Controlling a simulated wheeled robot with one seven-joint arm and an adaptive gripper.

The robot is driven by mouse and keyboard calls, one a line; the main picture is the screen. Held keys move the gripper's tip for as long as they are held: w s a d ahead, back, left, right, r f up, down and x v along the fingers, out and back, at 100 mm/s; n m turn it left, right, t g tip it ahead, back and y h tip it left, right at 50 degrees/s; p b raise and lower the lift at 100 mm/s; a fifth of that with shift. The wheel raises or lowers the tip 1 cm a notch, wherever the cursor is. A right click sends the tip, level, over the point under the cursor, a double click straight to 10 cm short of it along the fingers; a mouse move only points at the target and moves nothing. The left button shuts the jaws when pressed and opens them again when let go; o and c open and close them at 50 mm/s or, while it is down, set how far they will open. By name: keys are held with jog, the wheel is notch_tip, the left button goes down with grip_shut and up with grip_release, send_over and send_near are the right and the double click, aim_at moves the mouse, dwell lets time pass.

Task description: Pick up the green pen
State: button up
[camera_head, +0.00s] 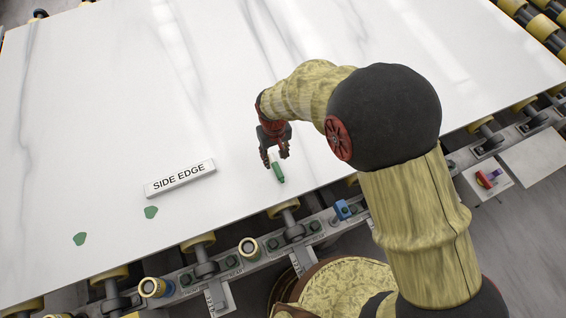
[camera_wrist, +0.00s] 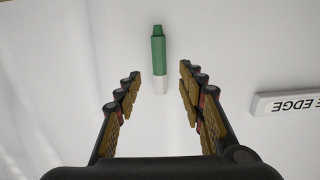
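The green pen (camera_head: 278,172) lies on the white slab near its front edge, green at one end and white at the other. In the wrist view the pen (camera_wrist: 158,56) points away from me, and its white end reaches between the fingertips. My gripper (camera_head: 274,155) is above the pen's white end in the head view. In the wrist view my gripper (camera_wrist: 160,88) is open, with one finger on each side of the pen and a gap on both sides. The height of the fingers over the slab is hard to tell.
A "SIDE EDGE" label block (camera_head: 180,178) lies on the slab (camera_head: 120,110) to the left; it also shows in the wrist view (camera_wrist: 288,104). Two green patches (camera_head: 151,212) (camera_head: 80,239) mark the slab further left. Rollers (camera_head: 198,243) line the front edge. The slab behind is clear.

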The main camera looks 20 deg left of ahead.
aim_at(276, 166)
notch_tip(276, 166, down, 7)
jog(key=shift+w+r+b, duration=0.1)
jog(key=shift+w+b, duration=0.05)
jog(key=shift+b, duration=0.6)
jog(key=shift+c, duration=0.6)
grip_shut()
